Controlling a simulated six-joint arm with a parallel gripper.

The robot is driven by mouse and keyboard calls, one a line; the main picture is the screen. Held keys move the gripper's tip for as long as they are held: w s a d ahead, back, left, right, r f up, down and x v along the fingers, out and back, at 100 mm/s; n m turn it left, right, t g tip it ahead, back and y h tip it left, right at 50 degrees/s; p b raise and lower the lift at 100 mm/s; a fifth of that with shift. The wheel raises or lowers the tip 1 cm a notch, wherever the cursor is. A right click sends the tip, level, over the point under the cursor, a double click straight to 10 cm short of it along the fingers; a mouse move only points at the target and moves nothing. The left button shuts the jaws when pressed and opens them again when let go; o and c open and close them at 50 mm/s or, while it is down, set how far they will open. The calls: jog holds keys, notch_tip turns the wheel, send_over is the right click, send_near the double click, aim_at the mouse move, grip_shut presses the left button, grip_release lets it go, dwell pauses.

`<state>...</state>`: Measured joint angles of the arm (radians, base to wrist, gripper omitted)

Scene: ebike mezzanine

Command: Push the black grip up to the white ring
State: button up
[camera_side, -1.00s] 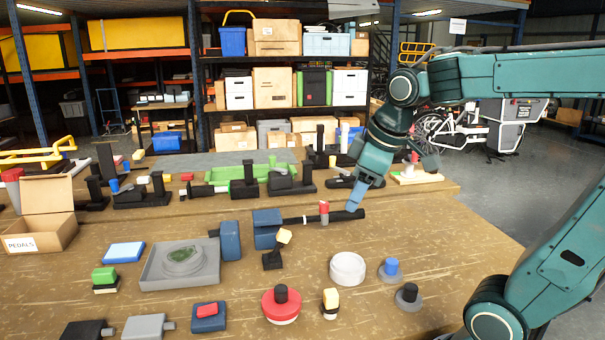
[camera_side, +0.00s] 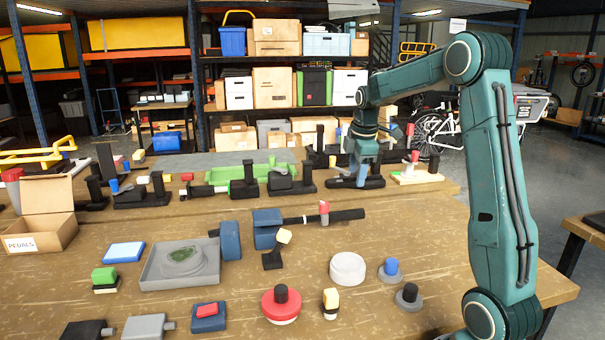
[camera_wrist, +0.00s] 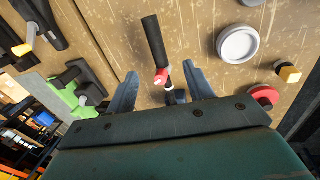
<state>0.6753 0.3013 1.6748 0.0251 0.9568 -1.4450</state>
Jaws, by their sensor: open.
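The black grip (camera_side: 348,215) is on the right end of a thin dark bar that runs out of a blue clamp (camera_side: 267,228). A small pale band, apparently the white ring (camera_side: 304,219), shows on the bar left of a red-topped collar (camera_side: 324,209). The collar is close to the grip's inner end. In the wrist view the grip (camera_wrist: 153,40) points away, with the red piece (camera_wrist: 161,76) at its near end. My gripper (camera_wrist: 160,71) is open and empty, its fingers apart on either side of the bar line in that view. In the side view it is behind the bar, apart from it.
A white round disc (camera_side: 347,268), a red knob (camera_side: 281,304) and a blue-topped knob (camera_side: 391,269) stand on the front of the bench. Black fixtures (camera_side: 291,181) and a green tray (camera_side: 222,176) stand behind the bar. Bare wood lies right of the grip.

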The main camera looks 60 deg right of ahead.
aim_at(353, 210)
jog(key=shift+d+f, duration=0.3)
jog(key=shift+d, duration=0.25)
jog(key=shift+d+f, duration=0.25)
jog(key=shift+d, duration=0.25)
jog(key=shift+f, duration=0.15)
jog(key=x, duration=1.3)
jog(key=shift+f, duration=0.3)
